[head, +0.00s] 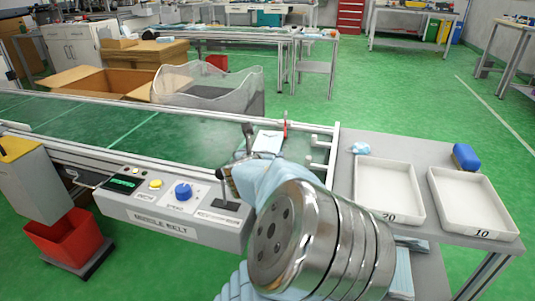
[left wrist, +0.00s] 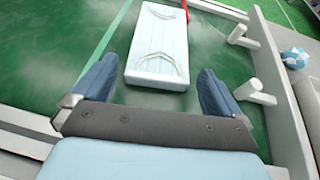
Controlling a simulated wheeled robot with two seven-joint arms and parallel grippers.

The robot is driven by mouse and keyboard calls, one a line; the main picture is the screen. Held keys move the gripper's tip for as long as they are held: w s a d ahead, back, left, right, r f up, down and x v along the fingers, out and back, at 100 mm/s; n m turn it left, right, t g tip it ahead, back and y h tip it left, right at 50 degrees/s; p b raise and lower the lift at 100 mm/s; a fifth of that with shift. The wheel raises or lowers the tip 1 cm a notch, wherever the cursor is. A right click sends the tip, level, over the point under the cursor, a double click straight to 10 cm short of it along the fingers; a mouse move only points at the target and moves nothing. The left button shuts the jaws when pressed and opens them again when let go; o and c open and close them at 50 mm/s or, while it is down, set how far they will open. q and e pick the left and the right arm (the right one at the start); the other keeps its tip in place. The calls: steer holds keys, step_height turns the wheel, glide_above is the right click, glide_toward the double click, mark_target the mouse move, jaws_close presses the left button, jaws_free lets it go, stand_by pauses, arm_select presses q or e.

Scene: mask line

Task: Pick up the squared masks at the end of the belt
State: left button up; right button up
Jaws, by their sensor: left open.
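A stack of white squared masks (head: 267,142) with thin ear loops lies flat at the right end of the green belt (head: 150,128). It also shows in the left wrist view (left wrist: 160,45), ahead of the fingers. My left gripper (head: 241,152) is over the belt end, just in front of the masks. In the left wrist view my left gripper (left wrist: 157,72) is open, one blue-padded finger either side of the stack's near end. The fingers look apart from the masks. Part of the stack is hidden behind my arm in the head view. My right gripper is not in view.
White end stops (left wrist: 252,90) and a red upright piece (head: 285,124) stand at the belt end. The control box (head: 165,205) fronts the belt. A side table at right holds two white trays marked 20 (head: 389,218) and 10 (head: 476,232), and a blue item (head: 465,157).

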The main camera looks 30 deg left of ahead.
mark_target(266, 148)
arm_select(q)
steer(key=x, duration=0.7)
steer(key=shift+r, duration=0.3)
steer(key=shift+c, duration=0.5)
